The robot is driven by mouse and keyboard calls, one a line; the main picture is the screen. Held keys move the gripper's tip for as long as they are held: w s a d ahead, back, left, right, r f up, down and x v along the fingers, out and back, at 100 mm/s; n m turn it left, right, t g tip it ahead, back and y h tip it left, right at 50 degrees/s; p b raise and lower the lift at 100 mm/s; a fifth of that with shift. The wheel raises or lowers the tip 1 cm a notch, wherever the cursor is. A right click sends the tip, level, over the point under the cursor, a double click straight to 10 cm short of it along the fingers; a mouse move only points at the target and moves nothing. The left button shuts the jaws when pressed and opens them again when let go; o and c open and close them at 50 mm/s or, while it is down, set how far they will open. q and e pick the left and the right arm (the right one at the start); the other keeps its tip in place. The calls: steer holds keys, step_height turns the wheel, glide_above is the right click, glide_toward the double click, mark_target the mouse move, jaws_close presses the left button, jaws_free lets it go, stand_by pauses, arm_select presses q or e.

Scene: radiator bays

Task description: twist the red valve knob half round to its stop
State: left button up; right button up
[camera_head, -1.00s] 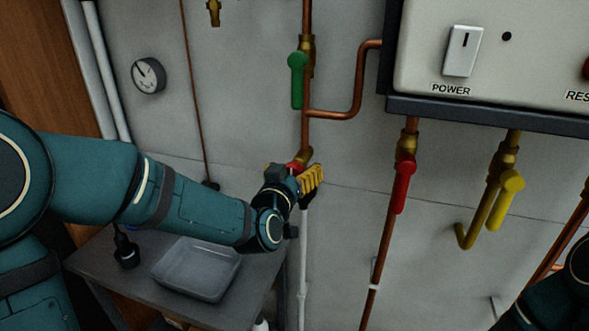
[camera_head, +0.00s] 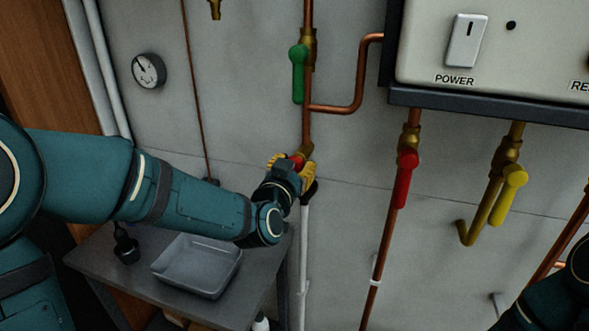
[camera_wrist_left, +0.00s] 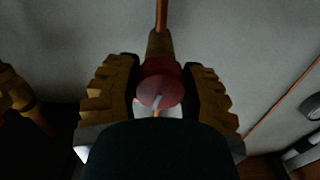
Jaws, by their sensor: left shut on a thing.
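The red valve knob (camera_head: 296,160) sits on a brass fitting at the lower end of the copper pipe, mostly hidden by my left gripper in the head view. The left wrist view shows the round knob (camera_wrist_left: 160,84) face on, with a pale mark slanting across its lower part. My left gripper (camera_head: 293,167) has its yellow ribbed fingers on either side of the knob, shut on it. In the left wrist view the fingers (camera_wrist_left: 160,92) flank the knob left and right. My right gripper is out of view.
A green lever (camera_head: 298,75) is above the knob on the same pipe. A red lever (camera_head: 404,180) and a yellow lever (camera_head: 506,194) hang to the right, below the control box (camera_head: 480,95). A grey tray (camera_head: 197,266) stands on the table (camera_head: 95,262) under my left arm.

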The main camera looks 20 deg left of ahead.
arm_select(q)
steer(key=m, duration=0.2)
steer(key=shift+m, duration=0.4)
steer(key=m, duration=0.3)
steer(key=shift+m, duration=0.4)
steer(key=m, duration=0.3)
steer(key=shift+r, duration=0.1)
steer(key=shift+m+p, duration=0.65)
steer(key=shift+m, duration=1.85)
steer(key=o, duration=1.2)
steer(key=shift+w, duration=0.1)
